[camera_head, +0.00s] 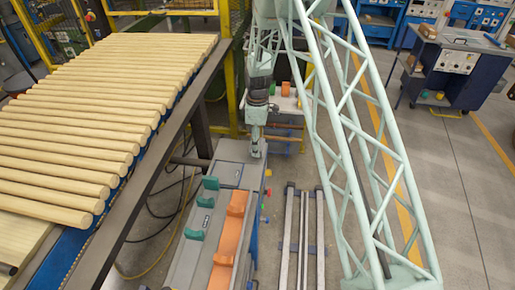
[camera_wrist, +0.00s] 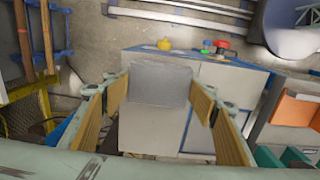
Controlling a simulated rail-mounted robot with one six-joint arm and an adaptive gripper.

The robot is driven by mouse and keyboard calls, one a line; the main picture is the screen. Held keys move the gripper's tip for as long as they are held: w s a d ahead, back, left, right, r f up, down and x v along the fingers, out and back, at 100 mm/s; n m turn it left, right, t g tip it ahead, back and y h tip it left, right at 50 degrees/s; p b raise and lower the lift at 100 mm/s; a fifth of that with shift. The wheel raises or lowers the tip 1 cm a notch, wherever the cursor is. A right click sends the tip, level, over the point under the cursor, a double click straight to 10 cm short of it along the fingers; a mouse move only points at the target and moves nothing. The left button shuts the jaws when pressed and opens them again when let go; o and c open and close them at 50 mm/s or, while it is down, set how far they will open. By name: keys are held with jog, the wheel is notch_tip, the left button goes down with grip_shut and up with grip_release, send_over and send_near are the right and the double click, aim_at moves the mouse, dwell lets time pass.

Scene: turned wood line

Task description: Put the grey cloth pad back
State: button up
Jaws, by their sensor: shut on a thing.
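The grey cloth pad (camera_wrist: 160,86) shows in the wrist view as a flat grey rectangle between my fingertips. My gripper (camera_wrist: 160,92) is shut on it, with one tan-padded finger at each side. In the head view my gripper (camera_head: 257,150) points down at the far end of the long grey bench (camera_head: 225,173). The pad cannot be made out there. In the wrist view the pad is in front of the bench's light grey top; I cannot tell whether it touches it.
Teal blocks (camera_head: 208,191) and orange blocks (camera_head: 229,240) lie along the bench. Round wooden rods (camera_head: 85,110) fill the conveyor at left. A red button (camera_wrist: 223,43) and a yellow button (camera_wrist: 165,44) sit at the bench edge.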

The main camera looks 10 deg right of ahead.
jog(key=shift+f, duration=1.1)
jog(key=shift+f, duration=0.2)
jog(key=o, duration=0.8)
jog(key=shift+r, duration=0.2)
notch_tip(320, 180, up, 10)
jog(key=shift+r, duration=1)
